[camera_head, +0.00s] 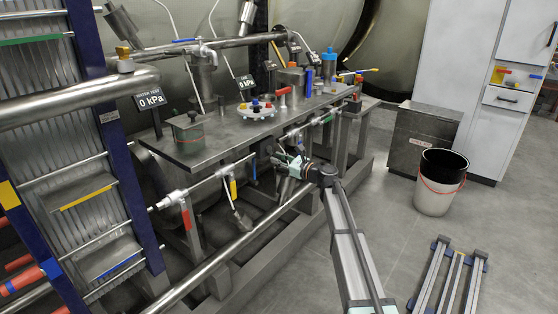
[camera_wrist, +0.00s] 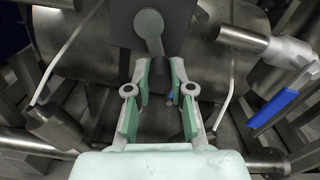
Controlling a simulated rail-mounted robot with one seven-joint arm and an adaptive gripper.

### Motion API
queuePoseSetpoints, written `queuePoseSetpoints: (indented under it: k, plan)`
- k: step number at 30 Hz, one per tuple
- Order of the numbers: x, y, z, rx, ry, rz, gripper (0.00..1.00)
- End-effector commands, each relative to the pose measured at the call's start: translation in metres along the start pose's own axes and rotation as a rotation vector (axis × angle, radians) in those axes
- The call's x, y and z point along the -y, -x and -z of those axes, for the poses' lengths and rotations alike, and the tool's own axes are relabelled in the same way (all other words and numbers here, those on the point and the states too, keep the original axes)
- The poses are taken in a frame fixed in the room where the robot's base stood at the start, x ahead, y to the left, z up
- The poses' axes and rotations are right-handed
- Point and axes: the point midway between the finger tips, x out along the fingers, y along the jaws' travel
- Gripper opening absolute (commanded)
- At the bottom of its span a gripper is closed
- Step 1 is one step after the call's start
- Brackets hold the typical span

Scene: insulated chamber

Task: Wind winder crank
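In the wrist view, a grey crank arm (camera_wrist: 148,27) with a rounded end lies against a dark square plate (camera_wrist: 122,32), just beyond my fingertips. It slants down toward the space between my fingers. In the head view my gripper (camera_head: 287,162) is low at the front of the metal bench, near the pipes. The crank cannot be made out there.
The metal bench (camera_head: 215,143) carries valves, a pot and a white dish with coloured knobs. A pipe with a blue-handled valve (camera_wrist: 272,107) is close on the right in the wrist view. A long rail (camera_head: 235,246) runs along the bench's front. The floor to the right is partly clear, with a bucket (camera_head: 436,196).

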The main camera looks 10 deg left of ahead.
Motion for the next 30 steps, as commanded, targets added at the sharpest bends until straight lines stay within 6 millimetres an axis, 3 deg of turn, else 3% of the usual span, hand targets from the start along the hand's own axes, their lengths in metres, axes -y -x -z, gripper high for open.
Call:
queuePoseSetpoints:
  k: [16,30]
  plan:
    - [0.003,-0.001,0.0,0.0,0.072,0.0,0.0]
    - [0.018,-0.001,-0.006,0.0,0.447,0.0,0.0]
